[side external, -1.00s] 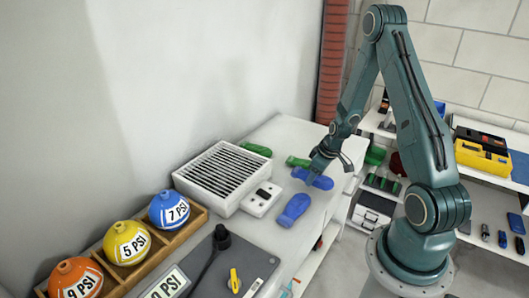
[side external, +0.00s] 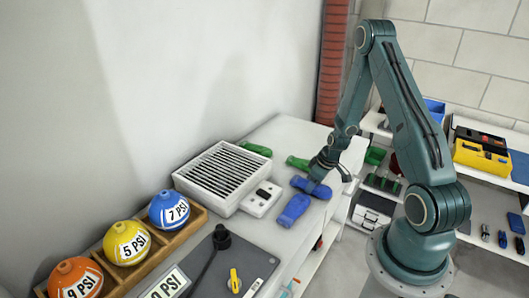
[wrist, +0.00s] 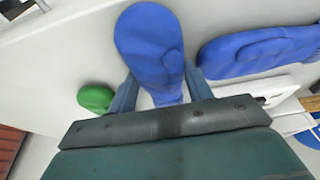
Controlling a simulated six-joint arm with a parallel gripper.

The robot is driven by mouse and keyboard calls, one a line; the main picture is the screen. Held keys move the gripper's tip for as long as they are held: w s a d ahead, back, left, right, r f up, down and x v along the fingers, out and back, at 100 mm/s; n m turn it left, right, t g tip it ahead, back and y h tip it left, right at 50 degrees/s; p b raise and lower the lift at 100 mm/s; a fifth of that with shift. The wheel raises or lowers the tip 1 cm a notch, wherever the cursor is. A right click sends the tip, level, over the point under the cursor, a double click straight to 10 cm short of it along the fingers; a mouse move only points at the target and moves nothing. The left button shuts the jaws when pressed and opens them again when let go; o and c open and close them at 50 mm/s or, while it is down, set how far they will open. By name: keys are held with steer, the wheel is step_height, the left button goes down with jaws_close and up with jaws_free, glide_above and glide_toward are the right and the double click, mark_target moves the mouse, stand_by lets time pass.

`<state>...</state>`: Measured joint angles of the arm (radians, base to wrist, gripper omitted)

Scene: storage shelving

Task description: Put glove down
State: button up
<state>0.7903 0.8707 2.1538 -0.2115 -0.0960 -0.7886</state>
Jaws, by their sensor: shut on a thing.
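A blue glove (side external: 308,187) is in my gripper (side external: 318,177), at or just above the white tabletop; I cannot tell whether it touches. In the wrist view this blue glove (wrist: 150,42) sits between the two fingers of my gripper (wrist: 160,88), its rounded end pointing away from me. A second blue glove (side external: 293,211) lies on the table in front of it; it also shows at the right of the wrist view (wrist: 262,50). Two green gloves (side external: 256,149) (side external: 297,162) lie farther back, and one green glove (wrist: 95,98) shows in the wrist view.
A white slatted box (side external: 222,178) with a small switch unit (side external: 262,199) stands left of the gloves. Coloured PSI balls (side external: 130,243) sit in a wooden rack at front left. Shelves (side external: 480,187) with tools stand at right. The back of the white table (side external: 290,132) is clear.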

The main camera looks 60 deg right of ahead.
steer(key=o, duration=0.7)
steer(key=shift+r, duration=0.15)
steer(key=shift+v, duration=6)
